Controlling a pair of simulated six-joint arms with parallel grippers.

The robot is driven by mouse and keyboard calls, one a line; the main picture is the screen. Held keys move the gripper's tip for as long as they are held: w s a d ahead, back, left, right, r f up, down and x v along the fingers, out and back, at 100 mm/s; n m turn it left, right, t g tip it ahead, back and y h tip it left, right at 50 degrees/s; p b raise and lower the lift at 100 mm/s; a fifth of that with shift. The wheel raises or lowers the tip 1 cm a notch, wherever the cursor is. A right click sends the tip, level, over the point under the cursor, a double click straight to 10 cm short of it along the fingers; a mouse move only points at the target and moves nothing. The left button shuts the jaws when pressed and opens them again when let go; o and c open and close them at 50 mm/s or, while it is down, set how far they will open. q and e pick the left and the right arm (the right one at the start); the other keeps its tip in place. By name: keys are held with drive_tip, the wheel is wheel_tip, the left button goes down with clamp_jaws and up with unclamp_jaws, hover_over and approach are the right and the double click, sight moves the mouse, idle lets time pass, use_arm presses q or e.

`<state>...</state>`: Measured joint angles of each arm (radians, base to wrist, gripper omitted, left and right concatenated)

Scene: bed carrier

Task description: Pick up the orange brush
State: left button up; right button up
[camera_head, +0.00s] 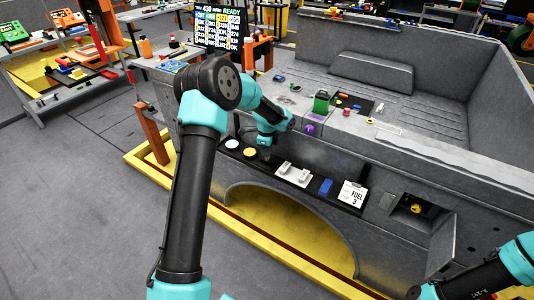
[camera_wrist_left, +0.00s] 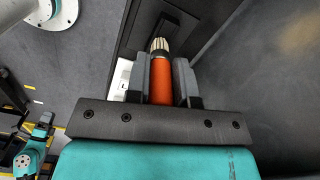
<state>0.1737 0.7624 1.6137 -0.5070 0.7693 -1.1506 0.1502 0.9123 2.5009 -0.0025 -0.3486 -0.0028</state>
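The orange brush (camera_wrist_left: 161,78) shows in the left wrist view, with an orange handle and a pale bristle tip pointing away from the wrist. My left gripper (camera_wrist_left: 161,72) has one dark finger along each side of the handle, and both look pressed against it. In the head view, my left gripper (camera_head: 265,151) points down at the dark ledge on the side of the grey truck bed, and the brush cannot be made out there. Only part of my right arm shows at the lower right; its gripper is not visible.
The ledge holds a yellow disc (camera_head: 250,152), a white bracket (camera_head: 293,174), a blue block (camera_head: 326,186) and a white FUEL card (camera_head: 352,194). A green box (camera_head: 321,102) and small parts lie on the bed top. An open hatch door (camera_head: 443,246) sticks out at right.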

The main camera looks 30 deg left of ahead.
use_arm(q)
clamp_jaws()
drive_tip(key=shift+r, duration=1.4)
drive_tip(key=s+d+r, duration=0.2)
drive_tip(key=s+d, duration=0.6)
drive_tip(key=s, duration=0.5)
drive_tip(key=shift+s+d, duration=0.2)
drive_tip(key=shift+s, duration=0.15)
drive_tip(key=shift+r, duration=0.1)
